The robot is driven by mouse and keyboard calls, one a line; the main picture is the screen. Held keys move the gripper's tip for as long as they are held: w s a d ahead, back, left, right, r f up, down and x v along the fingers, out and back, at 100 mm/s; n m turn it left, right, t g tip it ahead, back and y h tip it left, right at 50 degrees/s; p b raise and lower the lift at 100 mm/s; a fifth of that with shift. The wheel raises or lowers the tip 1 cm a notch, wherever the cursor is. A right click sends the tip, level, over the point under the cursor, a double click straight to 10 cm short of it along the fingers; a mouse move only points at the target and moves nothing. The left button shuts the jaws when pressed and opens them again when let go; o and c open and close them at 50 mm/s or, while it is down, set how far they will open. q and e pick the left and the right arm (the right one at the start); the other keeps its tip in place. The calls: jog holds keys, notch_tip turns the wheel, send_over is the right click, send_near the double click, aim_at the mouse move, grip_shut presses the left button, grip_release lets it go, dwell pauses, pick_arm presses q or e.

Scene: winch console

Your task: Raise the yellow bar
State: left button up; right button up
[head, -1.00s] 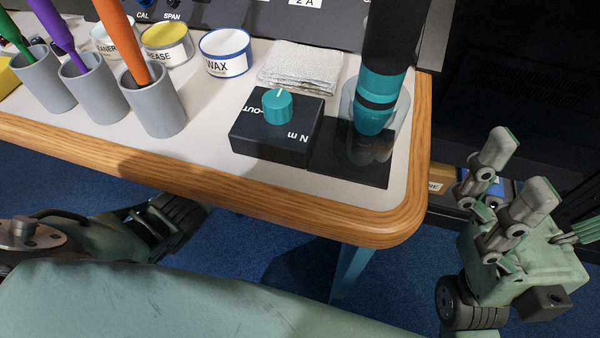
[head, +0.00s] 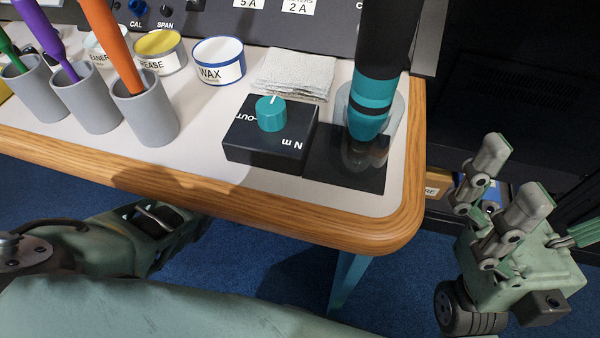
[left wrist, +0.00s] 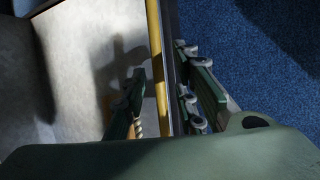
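No yellow bar can be made out for certain. A narrow yellow strip (left wrist: 156,50) runs along the edge of a pale surface in the left wrist view; I cannot tell whether it is the bar or the table's edging. My left gripper (left wrist: 161,62) has its two fingers apart, one on each side of this edge, with no visible grip on it. In the head view my left arm is low at the left, beside the table's front edge. My right gripper (head: 518,168) is open and empty, right of the table corner.
The table (head: 200,182) has a rounded wooden edge. On it are grey cups (head: 151,118) with coloured tools, tins (head: 218,62), a folded cloth (head: 294,75), a black box (head: 270,140) with a teal knob, and a black-and-teal tool (head: 372,95) standing upright. Blue carpet (head: 235,270) lies below.

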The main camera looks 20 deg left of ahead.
pick_arm(q)
jog(key=shift+a, duration=0.1)
jog(key=v, duration=1.2)
dwell(0.6)
